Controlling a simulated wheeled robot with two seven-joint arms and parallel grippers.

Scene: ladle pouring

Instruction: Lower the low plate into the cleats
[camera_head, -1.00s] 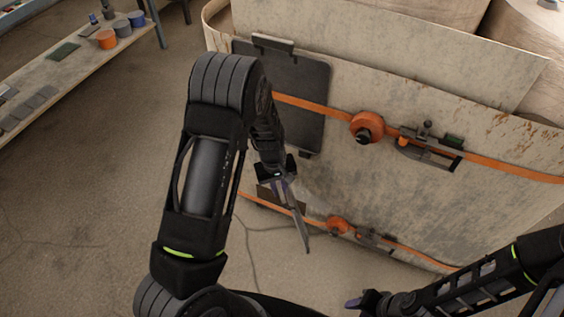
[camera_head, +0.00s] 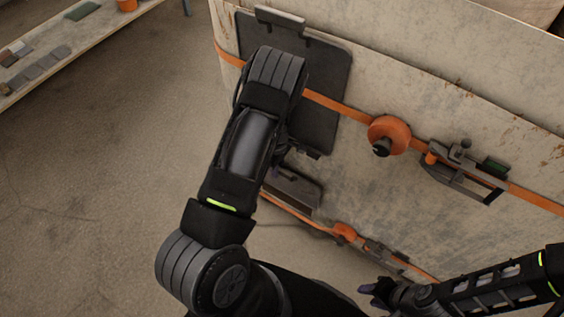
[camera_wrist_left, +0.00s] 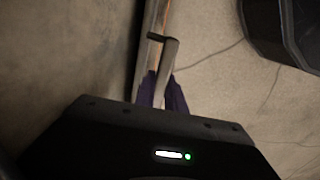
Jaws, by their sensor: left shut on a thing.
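The low plate (camera_head: 303,191) is a small dark panel at the lower part of the pale curved wall, by the lower orange strap. My left gripper (camera_head: 276,172) is beside its upper left, mostly hidden behind my own arm. In the left wrist view, its purple-based fingers (camera_wrist_left: 163,88) are closed together on a narrow grey piece, seen nearly edge-on; I take this to be the low plate's edge or handle. The cleats cannot be made out. My right gripper (camera_head: 376,288) is at the lower right, away from the plate; its jaws are unclear.
A larger dark plate (camera_head: 327,98) hangs above on the wall, under a bracket (camera_head: 280,17). The upper orange strap carries an orange reel (camera_head: 388,135) and a grey ratchet (camera_head: 462,172). A smaller reel (camera_head: 344,232) sits on the lower strap. Open floor lies left.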

